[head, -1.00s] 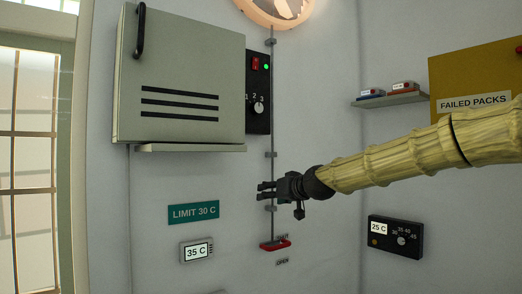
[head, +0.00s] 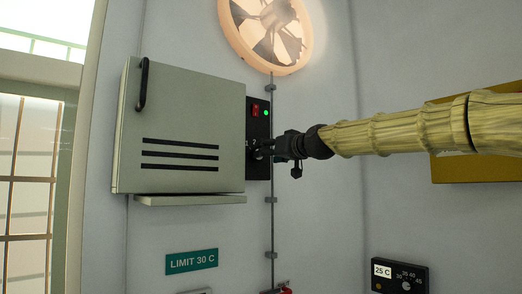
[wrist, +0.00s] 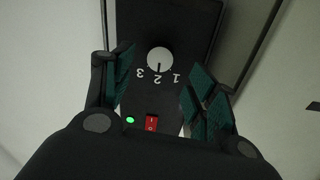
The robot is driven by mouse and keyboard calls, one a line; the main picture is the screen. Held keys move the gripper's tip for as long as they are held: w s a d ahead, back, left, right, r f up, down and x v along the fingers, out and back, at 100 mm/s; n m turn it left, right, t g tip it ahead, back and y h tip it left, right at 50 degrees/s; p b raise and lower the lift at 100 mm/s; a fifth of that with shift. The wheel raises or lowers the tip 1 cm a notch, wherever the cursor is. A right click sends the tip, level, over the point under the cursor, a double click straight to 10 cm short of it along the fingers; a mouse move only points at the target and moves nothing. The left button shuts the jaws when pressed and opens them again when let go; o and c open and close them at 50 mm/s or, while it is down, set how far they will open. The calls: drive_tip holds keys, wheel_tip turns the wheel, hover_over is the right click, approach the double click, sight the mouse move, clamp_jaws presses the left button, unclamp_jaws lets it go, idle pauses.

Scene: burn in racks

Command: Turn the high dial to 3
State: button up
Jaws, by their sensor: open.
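The high dial (wrist: 160,60) is a round grey-white knob on a black panel (wrist: 125,18), beside the numbers 1, 2 and 3, which appear upside down in the wrist view. Its dark mark points at the 2. My gripper (head: 258,148) is open in front of the panel. In the wrist view, its teal-padded fingers (wrist: 160,66) stand on either side of the dial with gaps; I cannot tell the remaining depth.
A red switch (wrist: 151,122) and a green lamp (wrist: 130,120) sit on the same panel. The grey cabinet (head: 190,110) stands out beside it. A vertical conduit (head: 273,215) runs along the wall. A lower dial box (head: 400,275) is on the right wall.

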drive_tip(key=shift+p+x, duration=1.1)
drive_tip(key=shift+x, duration=1.6)
drive_tip(key=shift+d, duration=0.1)
drive_tip(key=c, duration=1.1)
